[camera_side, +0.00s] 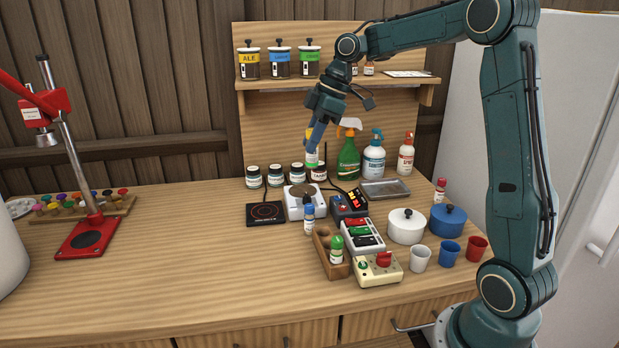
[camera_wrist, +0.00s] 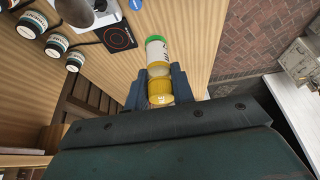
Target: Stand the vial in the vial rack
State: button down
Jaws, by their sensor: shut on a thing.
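My gripper (camera_side: 316,135) is shut on a vial (camera_side: 312,159) and holds it in the air above the back of the counter. In the wrist view the vial (camera_wrist: 156,56) has a yellow body, a white label and a green end pointing away from my gripper (camera_wrist: 158,90). The brown wooden block that looks like the vial rack (camera_side: 322,240) sits at the front middle of the counter, well below my gripper.
Jars and spray bottles (camera_side: 348,158) stand behind. A red capper (camera_side: 85,238) is at left. The front-left counter is clear.

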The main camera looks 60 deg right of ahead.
jog(key=s+a+n, duration=0.3)
jog(key=s, duration=0.4)
send_over(323, 247)
jog(key=d, duration=0.2)
notch_tip(323, 247, down, 16)
jog(key=shift+s+a+f+g+y, duration=0.15)
jog(key=shift+s+a+g+y, duration=0.15)
jog(key=shift+s+g, duration=0.1)
jog(key=shift+f, duration=2.1)
jog(key=shift+f, duration=0.15)
jog(key=c, duration=1.5)
grip_release()
jog(key=shift+d, duration=0.1)
